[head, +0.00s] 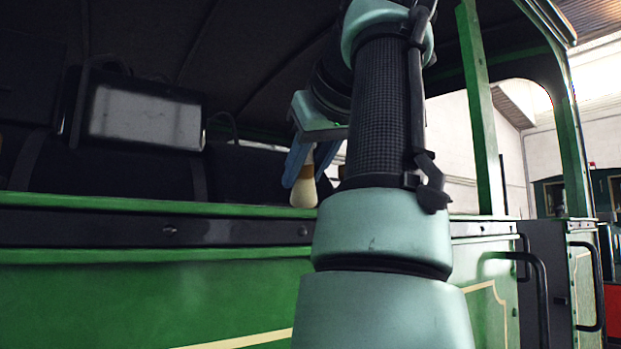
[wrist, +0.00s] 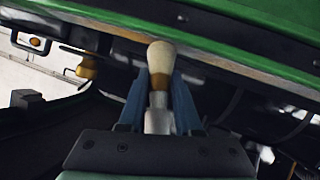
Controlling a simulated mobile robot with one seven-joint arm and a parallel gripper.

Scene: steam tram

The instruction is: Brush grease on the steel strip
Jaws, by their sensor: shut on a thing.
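My gripper (head: 307,176) has blue fingers shut on a brush. The brush has a pale cream bristle head (head: 303,193) and a brass-coloured band, and points down in the head view. The steel strip (head: 130,232) is a dark, bolted band running along the green tram side. The brush tip shows just above the strip, at the green ledge; I cannot tell whether it touches. In the wrist view, the gripper (wrist: 159,90) holds the brush (wrist: 162,58) with its tip toward the green side and the dark strip (wrist: 250,35). My arm hides part of the strip in the head view.
A green ledge (head: 100,205) runs above the strip. A green post (head: 482,110) and black handrails (head: 541,290) stand at the right. A pale-fronted dark box (head: 145,117) is inside the tram. A brass fitting (wrist: 87,68) shows in the wrist view.

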